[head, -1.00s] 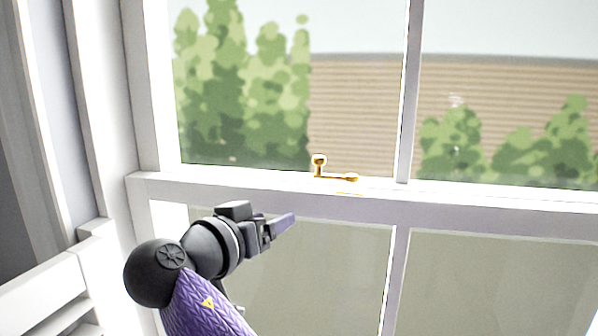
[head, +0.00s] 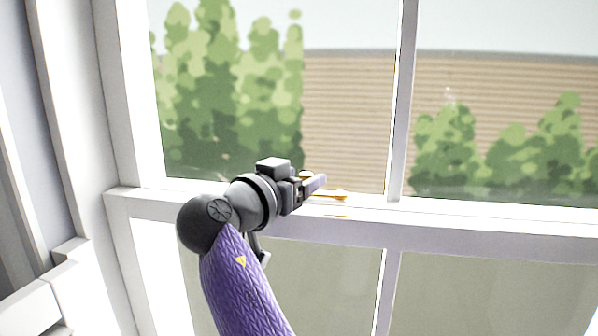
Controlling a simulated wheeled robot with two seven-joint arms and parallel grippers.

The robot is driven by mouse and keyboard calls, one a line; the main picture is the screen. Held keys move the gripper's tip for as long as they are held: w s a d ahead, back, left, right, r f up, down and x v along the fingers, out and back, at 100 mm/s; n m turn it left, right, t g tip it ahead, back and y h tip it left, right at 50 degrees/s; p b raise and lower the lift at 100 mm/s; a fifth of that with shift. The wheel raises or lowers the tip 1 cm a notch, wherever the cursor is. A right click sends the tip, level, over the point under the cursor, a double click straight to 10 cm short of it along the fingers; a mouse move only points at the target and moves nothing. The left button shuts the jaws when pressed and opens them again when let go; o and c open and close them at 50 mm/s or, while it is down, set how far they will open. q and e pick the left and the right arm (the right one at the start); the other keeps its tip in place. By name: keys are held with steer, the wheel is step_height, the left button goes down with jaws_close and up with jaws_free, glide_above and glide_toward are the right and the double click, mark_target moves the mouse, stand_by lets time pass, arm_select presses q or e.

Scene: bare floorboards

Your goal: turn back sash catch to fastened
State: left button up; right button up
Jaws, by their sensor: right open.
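The brass sash catch (head: 334,195) sits on the meeting rail of the sash window (head: 450,218). Its thin arm points right along the rail, and its round knob end is mostly hidden behind my gripper. My right gripper (head: 314,184), on a purple arm rising from below, is at the catch's left end, with its purple fingertips in front of the knob. It is open. I cannot tell whether the fingers touch the knob or stand around it. My left gripper is not in view.
Upright glazing bars (head: 402,100) divide the panes right of the catch. The white window frame (head: 128,100) and side trim stand at the left. The rail is clear to the right of the catch. Trees and a wall show through the glass.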

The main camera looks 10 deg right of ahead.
jaws_close()
